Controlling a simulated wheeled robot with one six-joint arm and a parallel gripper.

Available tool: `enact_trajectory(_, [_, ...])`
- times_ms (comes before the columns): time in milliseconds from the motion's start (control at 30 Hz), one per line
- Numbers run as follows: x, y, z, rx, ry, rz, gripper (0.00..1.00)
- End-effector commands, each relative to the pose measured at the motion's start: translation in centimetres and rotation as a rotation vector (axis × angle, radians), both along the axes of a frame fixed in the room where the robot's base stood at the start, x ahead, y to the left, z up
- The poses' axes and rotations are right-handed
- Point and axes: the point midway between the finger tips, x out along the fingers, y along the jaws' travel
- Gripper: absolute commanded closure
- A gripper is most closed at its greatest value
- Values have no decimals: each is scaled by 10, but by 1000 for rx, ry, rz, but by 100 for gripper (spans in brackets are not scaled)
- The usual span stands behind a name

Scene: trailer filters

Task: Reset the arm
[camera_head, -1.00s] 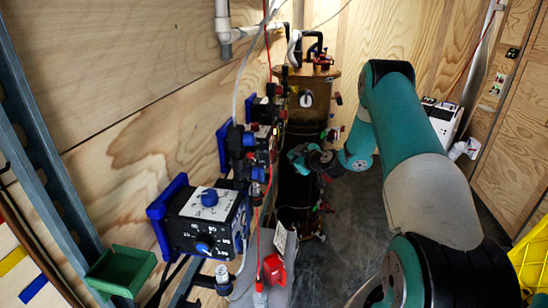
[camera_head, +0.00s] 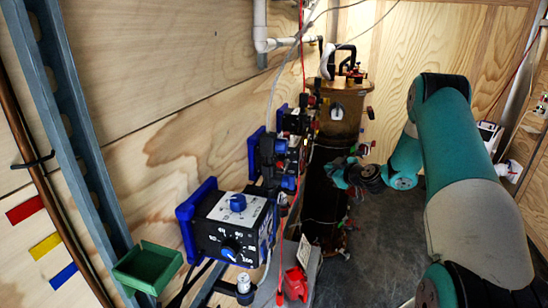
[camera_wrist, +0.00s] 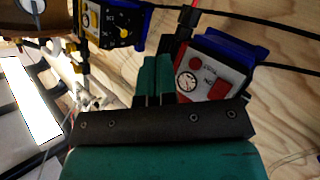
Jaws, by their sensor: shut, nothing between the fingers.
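My arm, teal and grey, reaches in from the lower right of the head view and bends at a raised elbow. My gripper (camera_head: 343,174) is small there, in front of the dark tall cylinder (camera_head: 322,195), and I cannot tell whether it touches it. In the wrist view my gripper (camera_wrist: 152,80) shows as two teal fingers close together, shut and empty.
A dial box (camera_head: 235,222) on a blue mount stands out from the left plywood wall, with more valves and boxes behind it. A green tray (camera_head: 148,267) is at lower left beside a blue-grey metal post (camera_head: 75,125). Dark floor (camera_head: 385,240) lies open between cylinder and arm.

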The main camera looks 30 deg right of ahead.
Motion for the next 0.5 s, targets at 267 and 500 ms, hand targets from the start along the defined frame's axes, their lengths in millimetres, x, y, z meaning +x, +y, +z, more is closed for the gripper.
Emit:
enact_trajectory(267, [5,11,17,-15,22,28,100])
enact_trajectory(500, [12,92,125,-129,264,180,100])
